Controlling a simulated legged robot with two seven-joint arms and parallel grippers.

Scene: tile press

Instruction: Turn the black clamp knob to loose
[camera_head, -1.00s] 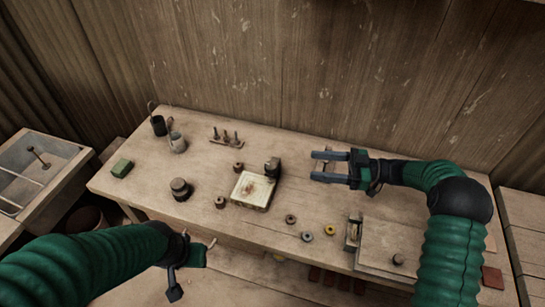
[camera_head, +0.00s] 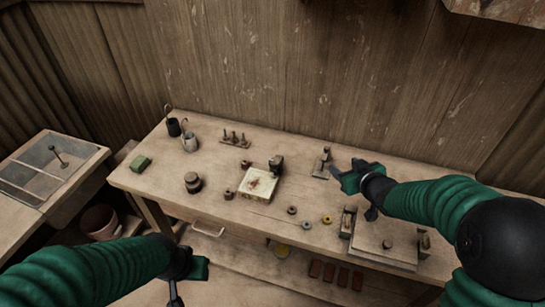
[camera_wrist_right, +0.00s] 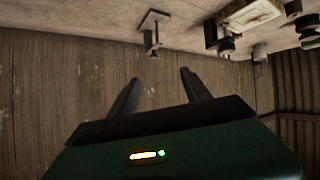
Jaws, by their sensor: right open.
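I cannot tell for certain which part is the black clamp knob. A small dark knob (camera_head: 388,244) stands on the flat board of the press (camera_head: 375,256) at the table's right front. A dark block (camera_head: 276,163) stands at the back corner of the pale square tile (camera_head: 258,184). My right gripper (camera_head: 338,174) is above the back right of the table, beside a small metal stand (camera_head: 322,165). In the right wrist view its fingers (camera_wrist_right: 160,80) are apart and empty, and the stand (camera_wrist_right: 153,30) is beyond them. My left gripper (camera_head: 186,275) is low in front of the table; its jaws are unclear.
Several small rings (camera_head: 292,210) lie at the table's middle front. A dark round pot (camera_head: 193,182), a green block (camera_head: 141,163), two cups (camera_head: 190,142) and a rack of pegs (camera_head: 235,139) stand on the left. A sink (camera_head: 50,170) is at far left. A plank wall closes the back.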

